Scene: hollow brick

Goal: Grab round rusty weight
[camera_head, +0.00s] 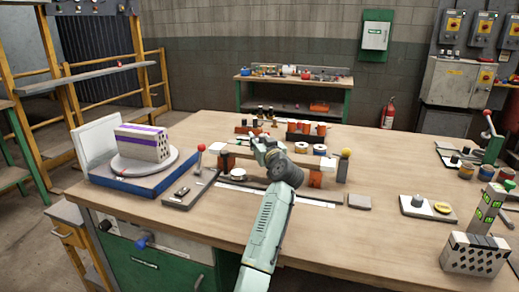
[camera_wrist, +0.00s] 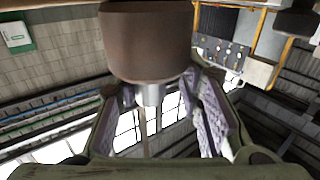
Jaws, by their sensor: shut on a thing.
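The round rusty weight (camera_wrist: 147,40) is a brown cylinder with a small metal knob, large in the upper middle of the wrist view. My gripper (camera_wrist: 152,92) is shut on it, with one padded finger on each side of the knob end. In the head view my gripper (camera_head: 262,145) is over the middle of the workbench, in front of the white beam. The weight cannot be made out clearly there. The wrist view shows walls and roof behind the weight, so my gripper is strongly tilted.
The workbench (camera_head: 350,232) has bare wood at the front right. A turntable with a hollow brick (camera_head: 144,142) stands at left, and another hollow brick (camera_head: 474,256) at right. A red-knobbed lever (camera_head: 201,160) stands left of my gripper.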

